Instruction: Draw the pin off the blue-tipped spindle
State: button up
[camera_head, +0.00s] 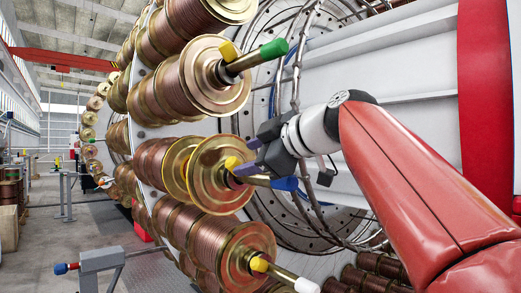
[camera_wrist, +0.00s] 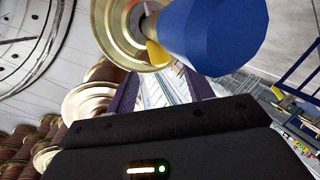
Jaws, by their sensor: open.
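The blue-tipped spindle (camera_head: 259,180) sticks out to the right from a copper-wound spool with brass flanges (camera_head: 207,174). Its blue tip (camera_head: 285,184) fills the upper right of the wrist view (camera_wrist: 215,38). The yellow pin (camera_head: 233,163) sits at the spindle near the flange; it also shows in the wrist view (camera_wrist: 156,53), partly hidden by the blue tip. My gripper (camera_head: 241,157) is open, its two purple fingers pointing at the pin. In the wrist view the pin appears just beyond the gap between the fingertips (camera_wrist: 160,77); I cannot tell whether they touch it.
A green-tipped spindle (camera_head: 272,49) with a yellow pin is above, and a white-tipped one (camera_head: 306,286) with a yellow pin is below. Several more spools line the large wheel. A grey stand (camera_head: 101,260) is at the lower left.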

aim_at(236, 162)
jog(key=shift+x, duration=2.05)
jog(key=shift+s, duration=0.1)
jog(key=shift+c, duration=0.4)
jog(key=c, duration=1)
jog(key=shift+y, duration=0.3)
jog(key=shift+s+a+r+p, duration=0.25)
jog(key=shift+r+p, duration=0.2)
jog(key=shift+r, duration=0.15)
jog(key=shift+s+a+r+p, duration=0.2)
jog(key=shift+r+p, duration=0.25)
jog(key=shift+r, duration=0.2)
jog(key=shift+s+a+r+p, duration=0.25)
jog(key=shift+r+p, duration=0.2)
jog(key=shift+r, duration=0.15)
grip_shut()
jog(key=shift+m, duration=0.5)
jog(key=shift+s+a+r+p, duration=0.35)
jog(key=shift+a+r+p, duration=0.25)
jog(key=shift+a, duration=0.15)
jog(key=shift+s+a+r+p, duration=0.4)
jog(key=shift+a+r+p, duration=0.2)
jog(key=shift+a+r, duration=0.1)
